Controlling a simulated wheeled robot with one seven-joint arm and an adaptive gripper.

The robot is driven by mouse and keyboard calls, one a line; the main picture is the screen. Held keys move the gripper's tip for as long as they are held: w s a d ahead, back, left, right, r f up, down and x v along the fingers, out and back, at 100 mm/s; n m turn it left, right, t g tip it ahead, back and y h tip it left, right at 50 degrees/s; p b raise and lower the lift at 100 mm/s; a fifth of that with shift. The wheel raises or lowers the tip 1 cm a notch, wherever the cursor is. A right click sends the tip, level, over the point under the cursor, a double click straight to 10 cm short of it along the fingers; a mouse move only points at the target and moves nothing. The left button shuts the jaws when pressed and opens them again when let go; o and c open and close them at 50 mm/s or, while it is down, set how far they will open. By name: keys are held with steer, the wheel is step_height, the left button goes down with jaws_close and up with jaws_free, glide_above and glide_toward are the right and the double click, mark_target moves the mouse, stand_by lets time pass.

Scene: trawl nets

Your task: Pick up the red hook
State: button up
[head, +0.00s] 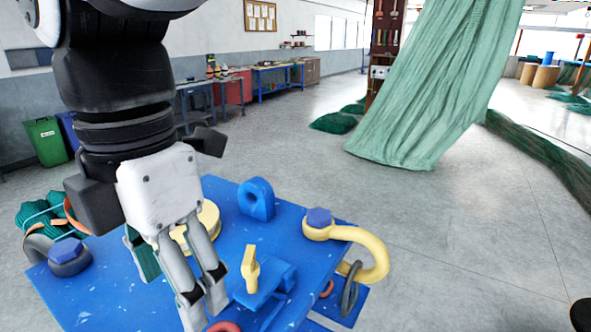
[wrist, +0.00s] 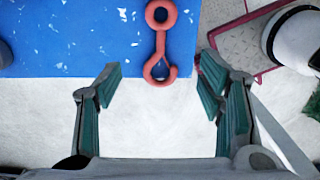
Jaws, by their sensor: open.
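The red hook (wrist: 160,42) lies on the blue tabletop in the wrist view, with its ring end at the top and its curved end at the table's edge. In the head view only a red curved piece (head: 225,327) shows at the bottom edge, probably part of this hook. My gripper (head: 204,288) hangs over the near side of the table. In the wrist view my gripper (wrist: 160,76) is open and empty. The curved end of the hook appears between the two spread fingertips, apart from both. The height gap cannot be told.
The blue table (head: 100,290) also bears a blue eye block (head: 256,199), a yellow hook (head: 372,252) with a blue bolt, a blue clamp with a yellow handle (head: 250,268), and a dark ring (head: 69,262) at left.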

step_height(320, 180, down, 7)
steer(key=shift+d+f+p, duration=0.1)
steer(key=shift+f+p, duration=0.1)
steer(key=shift+p, duration=0.15)
steer(key=shift+w+d+f+p, duration=0.1)
steer(key=shift+f+p, duration=0.25)
steer(key=shift+f, duration=1)
steer(key=shift+w+d+f+p, duration=0.1)
steer(key=shift+f+p, duration=0.25)
steer(key=shift+f, duration=0.95)
steer(key=shift+c, duration=0.4)
jaws_close()
steer(key=shift+a, duration=0.1)
